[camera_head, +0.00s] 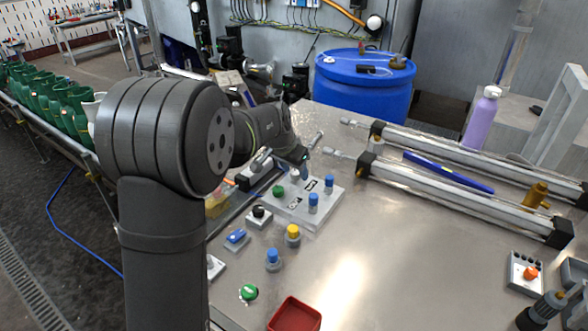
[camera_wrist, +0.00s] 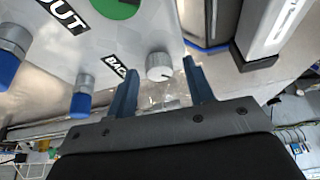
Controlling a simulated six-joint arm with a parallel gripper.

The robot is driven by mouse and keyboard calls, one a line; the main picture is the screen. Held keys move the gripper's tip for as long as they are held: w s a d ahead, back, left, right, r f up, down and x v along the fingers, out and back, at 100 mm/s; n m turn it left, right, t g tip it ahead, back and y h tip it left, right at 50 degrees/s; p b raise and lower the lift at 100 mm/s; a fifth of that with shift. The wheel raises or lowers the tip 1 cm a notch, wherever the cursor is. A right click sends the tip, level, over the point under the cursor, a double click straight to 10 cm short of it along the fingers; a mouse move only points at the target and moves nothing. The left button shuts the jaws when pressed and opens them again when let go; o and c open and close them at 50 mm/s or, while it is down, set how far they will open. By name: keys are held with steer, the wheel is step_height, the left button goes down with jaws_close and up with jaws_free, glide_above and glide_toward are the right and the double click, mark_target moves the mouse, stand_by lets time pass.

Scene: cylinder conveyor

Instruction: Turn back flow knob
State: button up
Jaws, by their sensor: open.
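The back flow knob (camera_wrist: 158,66) is a small pale grey round knob with a dark pointer line, beside the BACK label (camera_wrist: 115,67) on a light control panel (camera_wrist: 150,25). My gripper (camera_wrist: 161,67) is open, with its dark blue fingertips on either side of the knob in the wrist view. I see no clear contact between fingers and knob. In the head view the panel (camera_head: 268,211) lies on the metal table, and my arm and gripper reach over its far edge. The knob is not clearly seen there.
The panel also carries a green knob (camera_head: 278,191) and blue-capped fittings (camera_head: 313,203). Two long cylinders (camera_head: 465,200) lie to the right. The table's middle front is clear.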

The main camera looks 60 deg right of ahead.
steer(key=v, duration=1.7)
steer(key=shift+a+r, duration=0.15)
steer(key=shift+s, duration=0.1)
steer(key=x, duration=1.7)
steer(key=shift+f, duration=0.2)
